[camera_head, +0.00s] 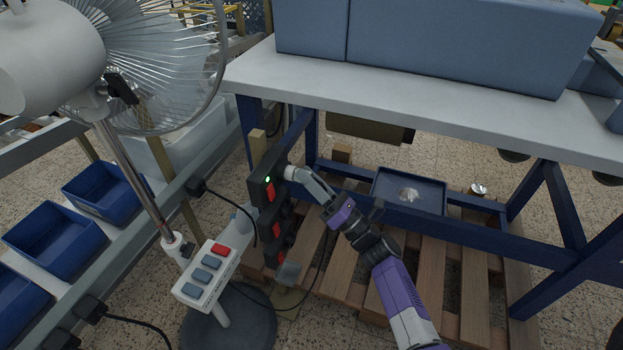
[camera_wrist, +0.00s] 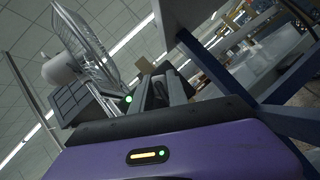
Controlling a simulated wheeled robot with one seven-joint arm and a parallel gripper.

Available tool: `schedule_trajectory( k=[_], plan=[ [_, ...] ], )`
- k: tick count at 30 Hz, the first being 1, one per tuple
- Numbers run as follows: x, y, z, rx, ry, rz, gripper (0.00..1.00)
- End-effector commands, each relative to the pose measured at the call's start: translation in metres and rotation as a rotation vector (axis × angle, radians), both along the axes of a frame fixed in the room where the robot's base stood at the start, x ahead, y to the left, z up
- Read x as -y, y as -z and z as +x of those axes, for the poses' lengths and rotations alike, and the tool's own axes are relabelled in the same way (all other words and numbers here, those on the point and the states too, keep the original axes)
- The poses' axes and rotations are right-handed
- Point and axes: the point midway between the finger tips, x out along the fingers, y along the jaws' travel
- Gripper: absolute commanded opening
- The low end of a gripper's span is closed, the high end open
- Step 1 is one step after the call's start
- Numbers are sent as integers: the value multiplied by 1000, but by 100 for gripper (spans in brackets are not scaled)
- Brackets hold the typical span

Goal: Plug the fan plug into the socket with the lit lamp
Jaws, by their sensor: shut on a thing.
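The standing fan (camera_head: 150,60) is at the left, with a grey control box (camera_head: 207,275) on its pole; it also shows in the wrist view (camera_wrist: 78,52). A dark socket strip (camera_head: 268,205) with red switches is mounted by the workbench leg. A green lamp (camera_head: 267,180) is lit at its top socket; it also shows in the wrist view (camera_wrist: 128,99). My gripper (camera_head: 292,172) is at that top socket, shut on the fan plug, which is mostly hidden by the fingers. I cannot tell whether the plug is seated.
The workbench (camera_head: 430,90) top is above and right of my arm. A wooden pallet (camera_head: 430,270) and a blue tray (camera_head: 410,190) are below it. A dark cable runs from the fan base (camera_head: 228,320) toward my arm. Another black plug (camera_head: 196,187) is on the left rail.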

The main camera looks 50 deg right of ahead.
Motion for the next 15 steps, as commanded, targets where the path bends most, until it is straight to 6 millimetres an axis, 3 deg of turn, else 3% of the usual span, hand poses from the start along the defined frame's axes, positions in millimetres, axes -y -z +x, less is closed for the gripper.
schedule_trajectory(
  k=[15],
  plan=[
    [-4, 0, 11, 0, -1, 2, 0]
  ],
)
